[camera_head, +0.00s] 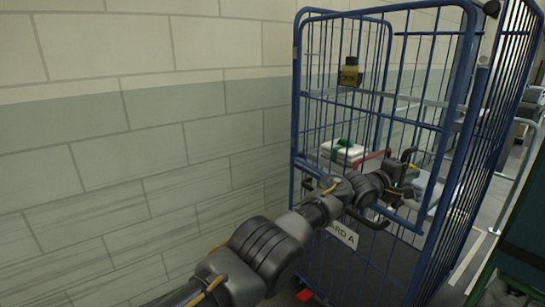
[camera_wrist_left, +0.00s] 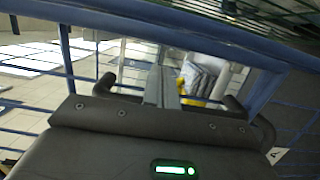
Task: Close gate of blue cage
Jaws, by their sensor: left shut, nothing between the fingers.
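The blue cage (camera_head: 297,120) is a tall wire-mesh trolley standing by the wall in the head view. Its lower front panel carries a white label (camera_head: 341,234) reading "ARD A". A tall blue mesh panel (camera_head: 492,125) stands at an angle on its right; I cannot tell which panel is the gate. My left gripper (camera_head: 408,178) is at the front of the cage, near the top of the labelled panel. In the left wrist view its fingers (camera_wrist_left: 162,80) are shut and empty, with a blue tube (camera_wrist_left: 190,35) close ahead. Contact is unclear. My right gripper is out of view.
A white package with green ribbon (camera_head: 342,149) lies inside the cage. A yellow and dark object (camera_head: 349,72) is at its upper rail. The block wall (camera_head: 150,130) fills the left. A dark green object (camera_head: 525,235) stands at right.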

